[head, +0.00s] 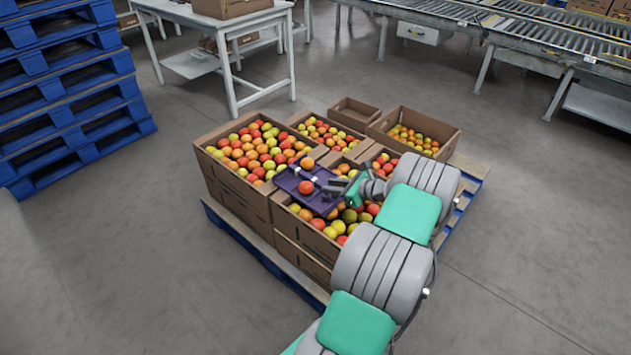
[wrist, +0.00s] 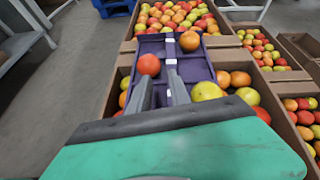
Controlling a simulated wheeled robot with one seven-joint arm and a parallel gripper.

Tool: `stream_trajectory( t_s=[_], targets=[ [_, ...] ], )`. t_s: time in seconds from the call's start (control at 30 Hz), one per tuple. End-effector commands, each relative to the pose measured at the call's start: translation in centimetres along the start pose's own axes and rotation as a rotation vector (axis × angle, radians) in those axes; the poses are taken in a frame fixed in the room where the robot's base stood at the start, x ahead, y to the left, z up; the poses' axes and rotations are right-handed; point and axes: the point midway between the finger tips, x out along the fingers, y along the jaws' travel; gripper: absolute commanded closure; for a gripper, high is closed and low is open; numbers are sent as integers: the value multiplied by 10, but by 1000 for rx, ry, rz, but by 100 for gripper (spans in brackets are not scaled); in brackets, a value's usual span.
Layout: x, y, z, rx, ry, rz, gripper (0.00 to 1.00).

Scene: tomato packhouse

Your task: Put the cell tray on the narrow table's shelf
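The purple cell tray (head: 318,199) lies over the full tomato crates near the middle of the head view. It carries a red tomato (head: 305,187) and an orange one, and white patches run along its middle. In the wrist view the tray (wrist: 201,69) is just ahead of my gripper (wrist: 160,80). My gripper's two fingers stand apart with a gap between them, over the tray's near part; contact with it is unclear. The narrow table (head: 243,20) is probably the white one at the upper left, with a low shelf (head: 190,65) under its top.
Crates of tomatoes (head: 237,185) stand on a blue pallet (head: 245,250) around the tray. A small empty box (head: 354,113) is behind them. Blue pallets (head: 70,100) are stacked at left; a roller conveyor (head: 480,30) is at upper right. Open floor lies between crates and table.

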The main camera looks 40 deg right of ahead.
Motion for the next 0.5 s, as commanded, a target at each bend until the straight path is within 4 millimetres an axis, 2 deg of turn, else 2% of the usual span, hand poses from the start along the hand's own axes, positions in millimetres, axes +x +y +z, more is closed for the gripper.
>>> stream_trajectory(
  t_s=[0.03,0.07,0.13,0.37,0.5],
  targets=[
    [-11,-9,-12,79,-31,-30,76],
    [-14,-13,-16,113,-48,-42,76],
    [-14,-17,-21,157,-68,-54,76],
    [14,-19,-21,164,-70,-55,76],
    [39,-18,-21,160,-69,-53,76]
  ],
)
